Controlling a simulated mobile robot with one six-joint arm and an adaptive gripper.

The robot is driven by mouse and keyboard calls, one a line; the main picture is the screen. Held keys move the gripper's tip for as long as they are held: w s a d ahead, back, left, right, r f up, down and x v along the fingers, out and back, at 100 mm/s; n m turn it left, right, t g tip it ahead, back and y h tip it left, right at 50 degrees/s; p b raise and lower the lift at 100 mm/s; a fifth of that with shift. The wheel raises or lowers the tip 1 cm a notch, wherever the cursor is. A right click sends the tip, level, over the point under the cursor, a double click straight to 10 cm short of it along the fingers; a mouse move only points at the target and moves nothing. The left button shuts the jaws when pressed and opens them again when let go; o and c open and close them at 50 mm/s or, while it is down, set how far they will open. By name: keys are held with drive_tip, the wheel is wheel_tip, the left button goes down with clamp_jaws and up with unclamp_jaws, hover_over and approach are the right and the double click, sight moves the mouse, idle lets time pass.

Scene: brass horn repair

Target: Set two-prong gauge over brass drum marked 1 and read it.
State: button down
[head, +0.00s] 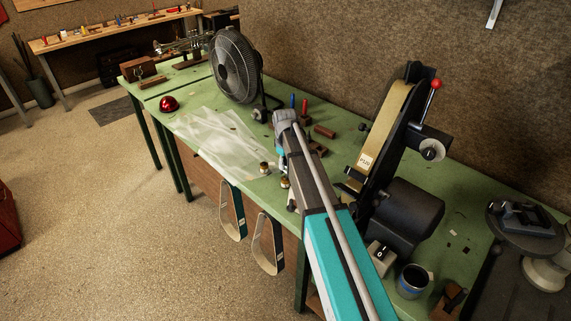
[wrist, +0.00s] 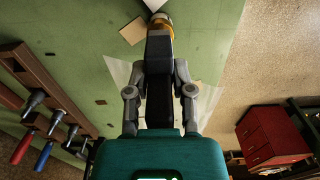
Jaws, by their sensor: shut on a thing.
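My gripper (wrist: 159,72) is shut on a dark, narrow tool body, which I take to be the two-prong gauge (wrist: 158,100). Its far end meets or overlaps a brass-coloured round piece (wrist: 159,20) at the top of the wrist view. I cannot tell whether they touch or whether prongs straddle it. In the head view, two small brass drums, one farther left (head: 264,168) and one nearer my arm (head: 284,183), stand on the green bench (head: 190,88). Their markings are too small to read.
A fan (head: 236,66) stands behind a clear plastic sheet (head: 215,135). A belt grinder (head: 385,125) is right of my arm. Upright tools with red and blue handles stand in a rack (wrist: 50,85). Two belts, one (head: 232,212) and another (head: 267,245), hang at the bench's front edge.

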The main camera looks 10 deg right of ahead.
drive_tip(key=shift+f+b, duration=1)
drive_tip(key=shift+f, duration=0.05)
idle(0.9)
drive_tip(key=shift+r, duration=0.2)
idle(0.7)
drive_tip(key=shift+r+p, duration=2.4)
drive_tip(key=shift+p, duration=0.15)
drive_tip(key=shift+s+f, duration=0.1)
drive_tip(key=shift+s, duration=0.05)
